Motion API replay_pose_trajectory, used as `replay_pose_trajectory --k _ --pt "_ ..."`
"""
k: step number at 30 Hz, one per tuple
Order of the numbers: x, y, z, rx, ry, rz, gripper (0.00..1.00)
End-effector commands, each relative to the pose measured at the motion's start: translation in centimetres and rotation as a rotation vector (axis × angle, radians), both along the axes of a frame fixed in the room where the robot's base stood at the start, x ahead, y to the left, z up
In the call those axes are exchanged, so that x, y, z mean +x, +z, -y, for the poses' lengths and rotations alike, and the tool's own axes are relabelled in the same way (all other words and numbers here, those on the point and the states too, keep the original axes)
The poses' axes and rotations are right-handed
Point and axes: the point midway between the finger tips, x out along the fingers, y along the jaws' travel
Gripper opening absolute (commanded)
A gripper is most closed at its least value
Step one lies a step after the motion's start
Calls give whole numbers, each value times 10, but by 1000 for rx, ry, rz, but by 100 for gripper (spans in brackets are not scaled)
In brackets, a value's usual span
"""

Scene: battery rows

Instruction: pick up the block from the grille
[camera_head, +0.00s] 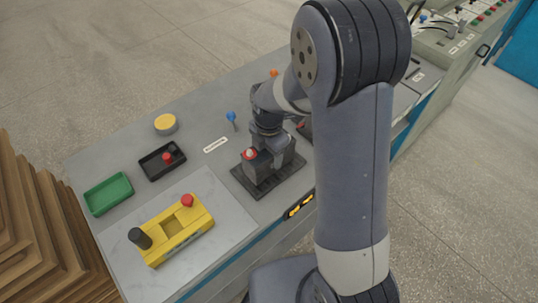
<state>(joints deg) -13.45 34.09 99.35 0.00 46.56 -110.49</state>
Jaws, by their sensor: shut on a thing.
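The dark grille (240,179) lies on the grey console top, near the middle of the view. A dark grey block (256,168) with a red knob (249,153) on top is at the grille. My gripper (271,160) is over the grille, pointing down, and is shut on the block. My arm and gripper hide part of the block and the right side of the grille. I cannot tell whether the block touches the grille or is slightly above it.
Left on the console are a yellow box (180,235) with black and red knobs, a green tray (108,194), a black tray (152,170) holding a red-topped piece, and a yellow round button (165,124). A blue-topped lever (231,118) stands behind the grille.

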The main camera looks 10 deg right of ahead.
Motion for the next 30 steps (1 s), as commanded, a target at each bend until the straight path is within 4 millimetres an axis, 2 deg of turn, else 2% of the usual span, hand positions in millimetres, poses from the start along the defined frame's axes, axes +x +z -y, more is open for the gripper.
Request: replay_pose_trajectory --k 1,11,23,30 --pt "0 0 0 0 0 0 26" --pt "0 0 0 0 0 0 0" --pt "2 4 0 2 0 6 0" --pt "2 29 -1 2 0 11 0"
